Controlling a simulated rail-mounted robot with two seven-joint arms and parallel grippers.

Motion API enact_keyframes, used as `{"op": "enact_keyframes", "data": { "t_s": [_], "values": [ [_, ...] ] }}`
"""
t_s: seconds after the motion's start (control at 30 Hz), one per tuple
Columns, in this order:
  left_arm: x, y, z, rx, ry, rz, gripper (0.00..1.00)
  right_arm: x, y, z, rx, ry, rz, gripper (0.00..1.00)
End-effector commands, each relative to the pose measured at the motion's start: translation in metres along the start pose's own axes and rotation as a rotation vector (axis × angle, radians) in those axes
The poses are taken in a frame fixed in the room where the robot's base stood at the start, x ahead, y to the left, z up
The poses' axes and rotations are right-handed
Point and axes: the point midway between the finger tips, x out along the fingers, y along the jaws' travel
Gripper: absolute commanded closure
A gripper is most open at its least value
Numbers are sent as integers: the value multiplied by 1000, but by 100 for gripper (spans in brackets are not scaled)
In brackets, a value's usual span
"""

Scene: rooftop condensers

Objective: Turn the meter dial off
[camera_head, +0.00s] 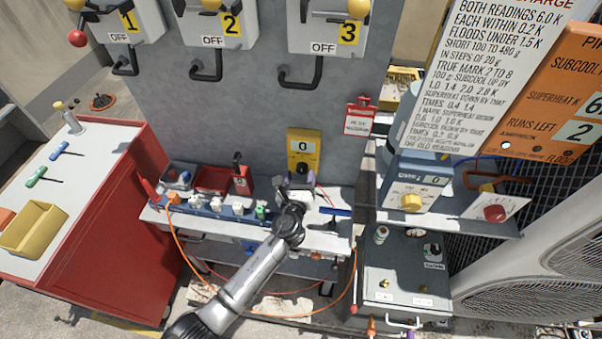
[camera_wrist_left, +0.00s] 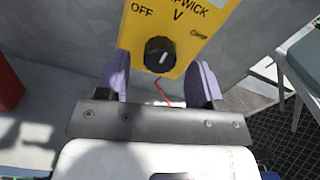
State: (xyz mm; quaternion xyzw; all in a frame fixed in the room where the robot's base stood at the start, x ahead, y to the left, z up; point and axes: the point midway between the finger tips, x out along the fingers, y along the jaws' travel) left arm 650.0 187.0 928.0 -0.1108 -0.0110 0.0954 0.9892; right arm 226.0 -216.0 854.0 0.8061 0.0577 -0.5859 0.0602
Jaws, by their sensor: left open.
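The yellow meter (camera_head: 304,146) stands upright at the back of the shelf against the grey panel, with a small display that seems to read 0. In the left wrist view the meter (camera_wrist_left: 190,22) shows OFF at upper left and V at upper middle. Its black round dial (camera_wrist_left: 159,54) has a white mark tilted up and to the right, away from OFF. My left gripper (camera_head: 299,184) is just in front of the meter. In the wrist view its purple fingers (camera_wrist_left: 161,80) are open, one on each side of the dial, with nothing between them. My right gripper is out of view.
Red bins (camera_head: 213,180) and small fittings line the shelf (camera_head: 190,222) left of the meter. A blue-handled tool (camera_head: 330,212) lies on the right. A red tag (camera_head: 359,117) hangs at right. Numbered switch boxes (camera_head: 328,27) are above. An orange hose loops below.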

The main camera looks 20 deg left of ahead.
Motion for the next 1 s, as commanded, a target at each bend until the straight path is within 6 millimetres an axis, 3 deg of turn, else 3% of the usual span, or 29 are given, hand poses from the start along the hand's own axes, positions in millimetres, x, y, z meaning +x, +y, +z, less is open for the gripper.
{"op": "enact_keyframes", "data": {
  "t_s": [0.23, 0.63, 1.0],
  "values": [
    [19, 0, -1, 0, 0, 1, 39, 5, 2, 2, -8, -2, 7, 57],
    [22, 0, 0, -1, 0, 0, 40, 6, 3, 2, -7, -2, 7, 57],
    [22, 0, 0, 0, 0, 1, 76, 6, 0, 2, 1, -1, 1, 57]
  ]
}}
